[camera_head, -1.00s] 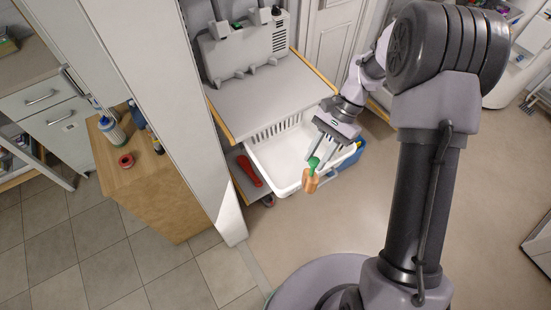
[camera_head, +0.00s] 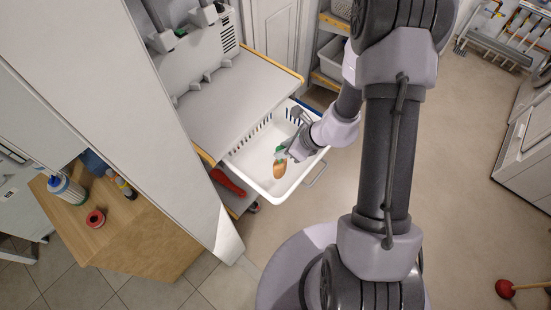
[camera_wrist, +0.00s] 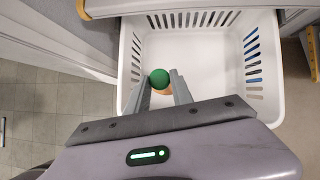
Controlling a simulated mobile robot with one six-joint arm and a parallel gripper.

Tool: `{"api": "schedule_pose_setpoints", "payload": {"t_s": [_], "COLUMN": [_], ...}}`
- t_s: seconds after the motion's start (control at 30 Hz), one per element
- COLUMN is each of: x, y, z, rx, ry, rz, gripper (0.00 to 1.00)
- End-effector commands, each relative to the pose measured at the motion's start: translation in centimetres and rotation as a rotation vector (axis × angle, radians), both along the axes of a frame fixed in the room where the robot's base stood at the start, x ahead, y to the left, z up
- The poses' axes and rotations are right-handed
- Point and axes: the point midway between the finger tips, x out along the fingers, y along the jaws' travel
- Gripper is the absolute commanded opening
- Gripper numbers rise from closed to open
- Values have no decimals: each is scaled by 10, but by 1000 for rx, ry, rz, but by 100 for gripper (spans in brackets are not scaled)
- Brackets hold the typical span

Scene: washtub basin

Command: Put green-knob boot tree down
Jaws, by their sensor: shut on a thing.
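The boot tree (camera_head: 279,169) has a green knob and an orange-brown wooden body. My gripper (camera_head: 284,153) is shut on it and holds it over the white washtub basin (camera_head: 308,163), inside its outline. In the wrist view the green knob (camera_wrist: 159,78) sits between my two fingers (camera_wrist: 162,92), with a little of the wooden body showing below it. The basin (camera_wrist: 190,60) has slotted side walls and a bare white floor. Whether the boot tree touches the basin floor I cannot tell.
A grey shelf (camera_head: 215,95) with a wooden edge overhangs the basin's back left. A red object (camera_head: 228,183) lies on the lower shelf left of the basin. A wooden cabinet (camera_head: 130,225) with bottles and a red roll stands at left.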

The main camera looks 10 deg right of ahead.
Motion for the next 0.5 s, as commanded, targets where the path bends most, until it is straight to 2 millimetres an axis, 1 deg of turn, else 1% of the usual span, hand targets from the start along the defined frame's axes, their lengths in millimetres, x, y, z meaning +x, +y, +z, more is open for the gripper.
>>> {"api": "schedule_pose_setpoints", "payload": {"t_s": [0.03, 0.17, 0.3, 0.37, 0.5], "x": [0, 0, 0, 1, 1], "y": [0, 0, 1, 1, 0], "z": [-15, -31, -57, -62, -59], "rx": [1, 1, 1, 0, 0], "ry": [1, 1, 0, -1, -3], "rz": [-1, 1, 2, 1, 2], "gripper": [0, 0, 0, 0, 0]}}
